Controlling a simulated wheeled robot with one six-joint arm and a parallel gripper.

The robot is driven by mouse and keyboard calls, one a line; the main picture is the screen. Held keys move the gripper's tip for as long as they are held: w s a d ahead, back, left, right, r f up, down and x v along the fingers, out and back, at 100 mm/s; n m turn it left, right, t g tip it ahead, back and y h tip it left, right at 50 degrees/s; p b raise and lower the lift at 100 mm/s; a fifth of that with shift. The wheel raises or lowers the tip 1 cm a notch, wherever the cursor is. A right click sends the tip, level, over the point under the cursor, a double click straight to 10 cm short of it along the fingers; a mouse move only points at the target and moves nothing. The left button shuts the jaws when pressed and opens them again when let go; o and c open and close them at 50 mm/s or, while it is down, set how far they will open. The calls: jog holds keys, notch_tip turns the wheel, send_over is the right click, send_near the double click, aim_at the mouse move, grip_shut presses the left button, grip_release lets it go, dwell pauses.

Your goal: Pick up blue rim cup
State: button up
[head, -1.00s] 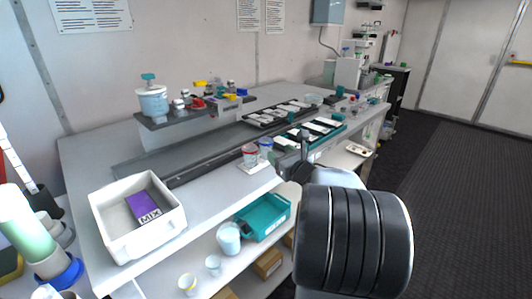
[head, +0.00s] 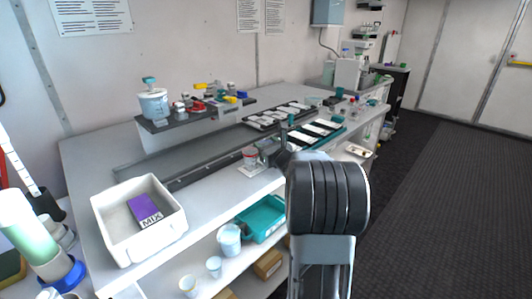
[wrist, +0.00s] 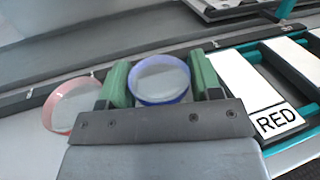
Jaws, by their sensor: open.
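The blue rim cup (wrist: 160,80) is a clear, round cup with a blue rim. In the wrist view it lies between the two green fingers of my open gripper (wrist: 159,66), one finger on each side. The left finger is very close to the cup; I cannot tell whether it touches. In the head view, my gripper (head: 268,152) is at the front edge of the bench and mostly hides the cup.
A red-rimmed cup (wrist: 74,105) stands just left of my gripper, and also shows in the head view (head: 250,157). A white bin (head: 112,226) holds a purple MIX box.

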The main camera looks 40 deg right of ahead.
jog(key=c, duration=0.5)
